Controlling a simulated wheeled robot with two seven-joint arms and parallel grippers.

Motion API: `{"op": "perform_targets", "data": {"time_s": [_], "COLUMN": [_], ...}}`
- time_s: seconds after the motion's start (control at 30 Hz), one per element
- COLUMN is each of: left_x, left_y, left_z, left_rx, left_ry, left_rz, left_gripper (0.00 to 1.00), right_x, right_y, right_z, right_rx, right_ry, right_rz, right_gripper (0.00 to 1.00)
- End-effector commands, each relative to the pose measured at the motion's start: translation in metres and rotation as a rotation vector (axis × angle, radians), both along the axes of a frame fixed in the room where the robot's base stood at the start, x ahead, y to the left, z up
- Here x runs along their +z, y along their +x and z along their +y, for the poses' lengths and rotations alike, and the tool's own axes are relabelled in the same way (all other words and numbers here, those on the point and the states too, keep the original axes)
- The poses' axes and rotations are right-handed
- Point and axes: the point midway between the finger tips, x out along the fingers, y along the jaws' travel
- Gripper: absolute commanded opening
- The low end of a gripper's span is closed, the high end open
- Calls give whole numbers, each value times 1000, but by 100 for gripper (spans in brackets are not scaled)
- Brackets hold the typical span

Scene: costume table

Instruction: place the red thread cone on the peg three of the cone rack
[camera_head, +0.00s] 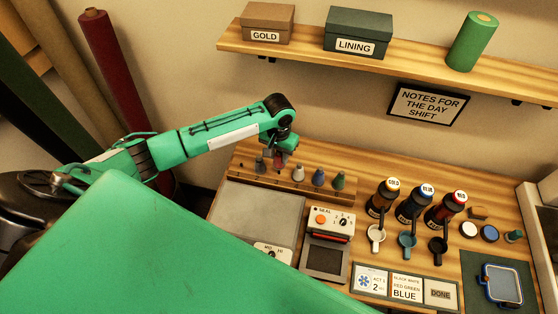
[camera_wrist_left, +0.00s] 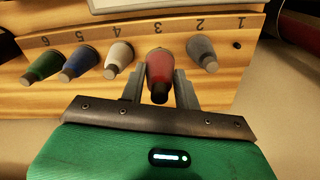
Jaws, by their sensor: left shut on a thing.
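The red thread cone (camera_wrist_left: 159,66) is between the fingers of my left gripper (camera_wrist_left: 160,94) in the left wrist view. The gripper is shut on it. The cone is in line with the number 3 of the cone rack (camera_wrist_left: 215,88), between the grey cone (camera_wrist_left: 201,50) at 2 and the white cone (camera_wrist_left: 119,54) at 4. Its base and the peg are hidden, so I cannot tell whether it is seated. In the head view my left gripper (camera_head: 284,152) reaches down over the rack (camera_head: 236,168). My right gripper is not in view.
A blue cone (camera_wrist_left: 80,62) and a green cone (camera_wrist_left: 44,64) stand at 5 and 6. Peg one (camera_wrist_left: 237,45) is bare. A sealing device (camera_head: 329,224), bottles (camera_head: 414,206) and cups (camera_head: 376,236) stand right of and in front of the rack. A shelf (camera_head: 400,70) is above.

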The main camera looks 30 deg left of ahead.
Motion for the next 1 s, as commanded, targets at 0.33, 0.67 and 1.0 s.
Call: {"op": "perform_targets", "data": {"time_s": [0.33,0.67,1.0], "left_x": [-38,-50,-53], "left_y": [0,0,0], "left_z": [0,0,0], "left_rx": [1,-1,0], "left_ry": [1,0,0], "left_rz": [3,-1,-1], "left_gripper": [10,10,54], "right_x": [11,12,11], "right_y": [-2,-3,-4], "right_z": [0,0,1], "right_rx": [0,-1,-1], "right_ry": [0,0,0], "right_rz": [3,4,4], "right_gripper": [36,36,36]}}
